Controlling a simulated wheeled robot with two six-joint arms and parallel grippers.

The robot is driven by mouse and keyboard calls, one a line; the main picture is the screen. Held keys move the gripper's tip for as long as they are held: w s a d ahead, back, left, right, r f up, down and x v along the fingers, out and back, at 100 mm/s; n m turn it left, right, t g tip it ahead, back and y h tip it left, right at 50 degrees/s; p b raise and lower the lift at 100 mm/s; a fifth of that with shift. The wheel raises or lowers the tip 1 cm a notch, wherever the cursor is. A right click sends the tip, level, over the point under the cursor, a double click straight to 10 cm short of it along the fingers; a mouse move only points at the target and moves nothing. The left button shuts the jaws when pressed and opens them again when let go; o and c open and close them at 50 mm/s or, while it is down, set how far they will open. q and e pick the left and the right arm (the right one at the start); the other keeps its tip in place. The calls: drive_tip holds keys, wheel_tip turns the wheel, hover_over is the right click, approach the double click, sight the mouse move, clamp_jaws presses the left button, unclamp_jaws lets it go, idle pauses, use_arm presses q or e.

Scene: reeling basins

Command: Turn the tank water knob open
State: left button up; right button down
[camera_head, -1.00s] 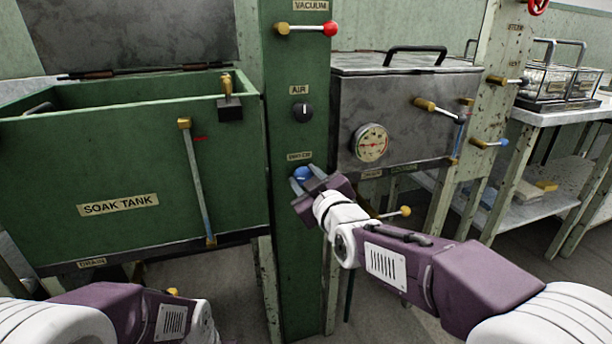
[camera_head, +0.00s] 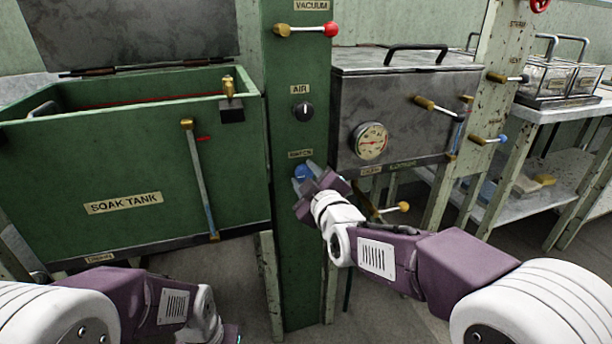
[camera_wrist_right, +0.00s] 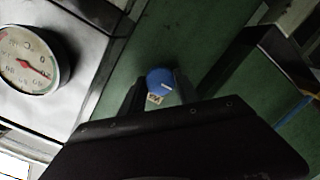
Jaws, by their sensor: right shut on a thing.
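The blue water knob (camera_head: 303,172) sits low on the green post (camera_head: 298,230), under a small label. My right gripper (camera_head: 308,180) is at the knob and partly covers it. The green soak tank (camera_head: 60,180) stands left of the post. My left arm shows at the lower left; its gripper's fingers cannot be made out.
The black air knob (camera_head: 303,112) and the red-tipped vacuum lever (camera_head: 306,29) are above on the post. A grey metal tank with a gauge (camera_head: 370,141) and a brass-tipped lever (camera_head: 395,209) are close right of my right gripper.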

drive_tip(key=shift+f, duration=0.15)
drive_tip(key=c, duration=0.9)
unclamp_jaws()
drive_tip(key=p+v, duration=0.3)
drive_tip(key=v, duration=0.6)
drive_tip(key=shift+p, duration=0.35)
